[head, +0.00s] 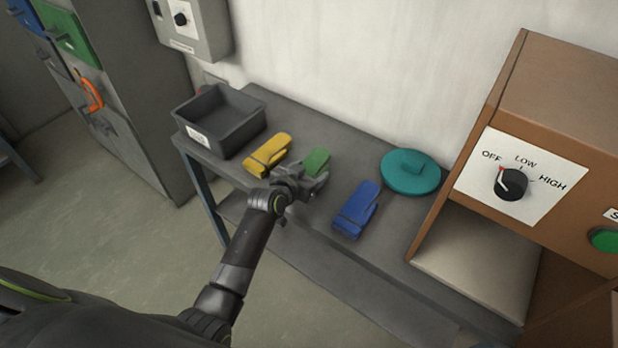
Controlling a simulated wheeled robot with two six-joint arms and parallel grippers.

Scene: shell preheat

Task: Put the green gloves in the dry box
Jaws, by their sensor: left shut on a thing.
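The green gloves (317,160) lie on the grey bench between the yellow gloves and the blue gloves. My left gripper (307,179) is at their near end and shut on them; the jaws and wrist hide that end. I cannot tell whether the gloves are lifted off the bench. A dark grey open box (239,142) with a white label stands at the bench's left end; its label is too small to read, and it looks empty. My right gripper is not in view.
Yellow gloves (267,154) lie between the grey box and the green gloves. Blue gloves (357,209) and a teal round lid (411,173) are to the right. A brown cabinet (560,85) with a dial set at OFF stands at the right. A wall control box (193,27) hangs above the bench.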

